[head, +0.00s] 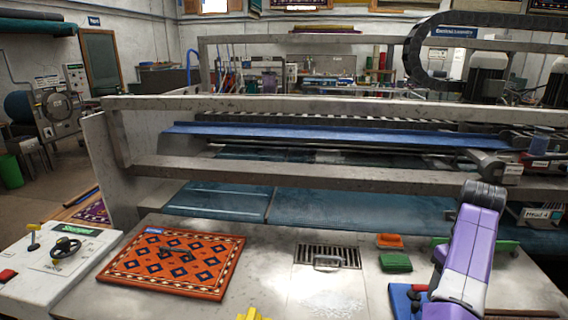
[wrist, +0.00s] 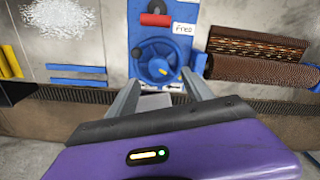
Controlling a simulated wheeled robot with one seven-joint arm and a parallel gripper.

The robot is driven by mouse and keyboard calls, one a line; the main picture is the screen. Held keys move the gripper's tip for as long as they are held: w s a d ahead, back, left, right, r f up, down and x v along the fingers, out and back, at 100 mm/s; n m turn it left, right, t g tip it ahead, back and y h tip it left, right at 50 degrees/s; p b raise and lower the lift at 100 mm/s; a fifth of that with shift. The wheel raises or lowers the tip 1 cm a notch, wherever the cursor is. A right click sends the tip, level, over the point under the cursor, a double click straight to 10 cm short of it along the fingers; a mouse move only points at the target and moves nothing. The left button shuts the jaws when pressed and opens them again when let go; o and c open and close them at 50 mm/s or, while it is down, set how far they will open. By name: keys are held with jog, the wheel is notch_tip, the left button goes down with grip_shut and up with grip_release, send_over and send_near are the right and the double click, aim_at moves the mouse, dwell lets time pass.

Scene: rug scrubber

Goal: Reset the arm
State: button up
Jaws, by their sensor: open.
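My arm, purple and white, rises at the right of the head view, over the right part of the metal counter (head: 330,295). My gripper (wrist: 161,85) shows in the wrist view with its two grey fingers spread apart. Nothing is visible between the fingers except a pale block-like surface behind them. Beyond the fingertips is a blue panel with a blue handwheel (wrist: 158,60) and a label reading "Fried". The gripper's fingers are not clear in the head view. I cannot tell whether they touch the panel.
An orange patterned rug (head: 172,262) lies on the counter at left, beside a drain grate (head: 327,256). Green (head: 395,262) and orange (head: 389,241) blocks sit near my arm. Metal rails (head: 300,180) cross behind. Brown rolls (wrist: 262,58) and blue strips (wrist: 77,75) flank the panel.

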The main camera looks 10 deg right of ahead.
jog(key=w+d+r+n+t+h, duration=0.4)
jog(key=w+d+n+t+h, duration=0.25)
jog(key=d+n, duration=0.35)
jog(key=s+a+f+n+t+y+b, duration=0.1)
jog(key=s+a+f+n+t, duration=0.1)
jog(key=s+a+n+t, duration=0.65)
jog(key=s+a+f+n+t+y+b, duration=0.1)
jog(key=s+a+f+n+t, duration=0.15)
jog(key=s+a+n, duration=1.05)
jog(key=s+a+f+n+g+y, duration=0.1)
jog(key=s+a, duration=0.3)
jog(key=s, duration=0.4)
jog(key=s+a+f+n+g+y+b, duration=0.1)
jog(key=s+a+y, duration=0.1)
jog(key=s+a, duration=0.3)
jog(key=s+a+f+n+g+y+b, duration=0.1)
jog(key=s+a, duration=0.3)
jog(key=s, duration=0.8)
jog(key=shift+s+a+n+y, duration=0.2)
jog(key=shift+a+n+y, duration=0.2)
jog(key=shift+n, duration=0.15)
jog(key=shift+f, duration=0.15)
jog(key=shift+c, duration=0.5)
